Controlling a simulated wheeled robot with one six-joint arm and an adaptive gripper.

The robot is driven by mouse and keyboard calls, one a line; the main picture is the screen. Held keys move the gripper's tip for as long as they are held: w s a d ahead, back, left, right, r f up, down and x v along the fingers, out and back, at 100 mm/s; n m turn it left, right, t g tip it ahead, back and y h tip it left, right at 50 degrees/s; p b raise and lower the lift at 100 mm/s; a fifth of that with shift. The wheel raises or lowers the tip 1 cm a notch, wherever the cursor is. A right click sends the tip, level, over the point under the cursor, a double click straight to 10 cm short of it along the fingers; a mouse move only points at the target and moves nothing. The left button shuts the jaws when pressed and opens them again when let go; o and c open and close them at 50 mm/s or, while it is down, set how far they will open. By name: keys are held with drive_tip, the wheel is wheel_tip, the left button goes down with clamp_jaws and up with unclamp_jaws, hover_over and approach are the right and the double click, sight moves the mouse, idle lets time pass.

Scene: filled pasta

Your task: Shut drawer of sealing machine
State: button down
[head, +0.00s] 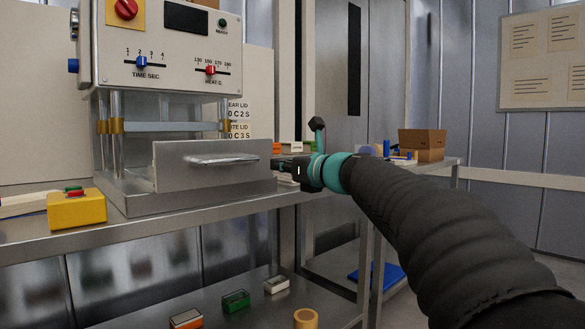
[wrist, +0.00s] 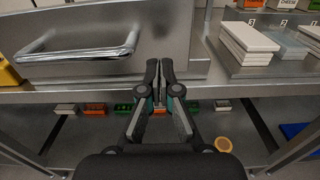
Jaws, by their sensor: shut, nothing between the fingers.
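The sealing machine (head: 165,60) stands on a steel table at the left in the head view. Its grey drawer (head: 215,178) faces forward with a silver bar handle (head: 222,160). In the wrist view the drawer front (wrist: 185,50) fills the upper left, with its handle (wrist: 85,45) left of my fingers. My gripper (head: 282,164) is at the right end of the drawer front in the head view. In the wrist view my gripper (wrist: 159,66) is shut and empty, its tips at the drawer front's lower right part. I cannot tell whether they touch it. How far the drawer stands out is unclear.
A yellow box (head: 77,210) with buttons sits left of the drawer. White lids (wrist: 248,42) are stacked to the right of the drawer. A cardboard box (head: 422,140) stands farther right. Several small packs, including a green one (head: 236,301), lie on the lower shelf.

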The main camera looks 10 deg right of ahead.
sight(260, 162)
drive_tip(key=x, duration=0.5)
drive_tip(key=shift+w+a, duration=0.1)
